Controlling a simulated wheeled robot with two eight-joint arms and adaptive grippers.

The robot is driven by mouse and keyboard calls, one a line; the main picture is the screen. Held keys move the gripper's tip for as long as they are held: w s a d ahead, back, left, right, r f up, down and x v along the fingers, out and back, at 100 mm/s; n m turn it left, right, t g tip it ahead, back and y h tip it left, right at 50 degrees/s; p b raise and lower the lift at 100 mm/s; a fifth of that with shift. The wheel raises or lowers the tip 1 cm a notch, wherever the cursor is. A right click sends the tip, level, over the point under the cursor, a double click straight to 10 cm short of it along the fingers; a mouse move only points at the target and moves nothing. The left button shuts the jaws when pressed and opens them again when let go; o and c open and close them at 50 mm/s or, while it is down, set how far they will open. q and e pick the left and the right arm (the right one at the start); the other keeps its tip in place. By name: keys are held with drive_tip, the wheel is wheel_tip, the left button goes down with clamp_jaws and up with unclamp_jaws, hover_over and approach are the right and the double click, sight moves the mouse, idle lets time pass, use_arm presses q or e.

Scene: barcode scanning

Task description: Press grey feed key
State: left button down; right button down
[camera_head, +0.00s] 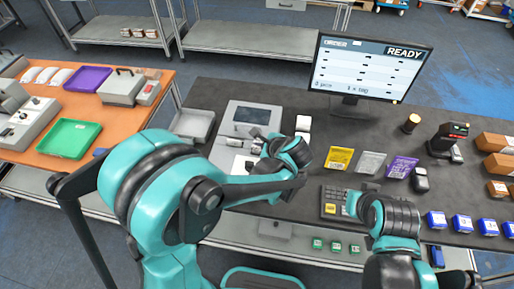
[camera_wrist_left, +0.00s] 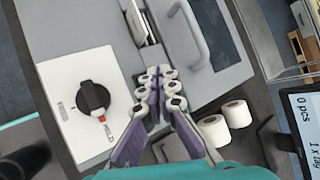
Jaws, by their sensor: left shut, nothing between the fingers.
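The grey label machine (camera_head: 222,153) stands on the dark counter, left of the monitor, with a dark screen on top. In the left wrist view it is a grey housing (camera_wrist_left: 85,35) with a white plate (camera_wrist_left: 75,125) carrying a black knob (camera_wrist_left: 93,97), and a slot (camera_wrist_left: 140,22) with white label stock. My left gripper (camera_wrist_left: 154,84) is shut and empty over the housing, between the knob and the dark framed panel (camera_wrist_left: 210,35). I cannot make out the grey feed key; the fingers cover part of the surface. My right arm shows at the lower right, its fingers not visible.
The monitor (camera_head: 367,68) reads READY. White rolls (camera_wrist_left: 238,113) stand beside the machine. An orange side table (camera_head: 115,118) holds trays at left.

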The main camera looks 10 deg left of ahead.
use_arm(q)
drive_tip(key=shift+r, duration=0.35)
wheel_tip(320, 180, up, 5)
drive_tip(key=p, duration=0.4)
drive_tip(key=shift+r, duration=0.1)
idle(0.8)
drive_tip(key=s+a+f+n+h+b, duration=0.1)
drive_tip(key=s+a+n+b, duration=0.1)
drive_tip(key=s+a+n+h+b, duration=0.1)
drive_tip(key=s+a+n+b, duration=0.1)
drive_tip(key=s+n, duration=0.1)
drive_tip(key=s+a+f+n+g+h+b, duration=0.1)
drive_tip(key=s+a+n+b, duration=0.1)
drive_tip(key=s+n+b, duration=0.1)
drive_tip(key=shift+a+f, duration=0.15)
drive_tip(key=shift+f, duration=0.2)
drive_tip(key=s+a+f+n+t+h+b, duration=0.1)
drive_tip(key=s+f+n+h+b, duration=0.2)
drive_tip(key=s+n, duration=0.6)
drive_tip(key=f+n+b, duration=0.1)
drive_tip(key=b, duration=0.1)
drive_tip(key=shift+a+n+b, duration=0.15)
drive_tip(key=shift+n+b, duration=0.15)
drive_tip(key=shift+b, duration=0.05)
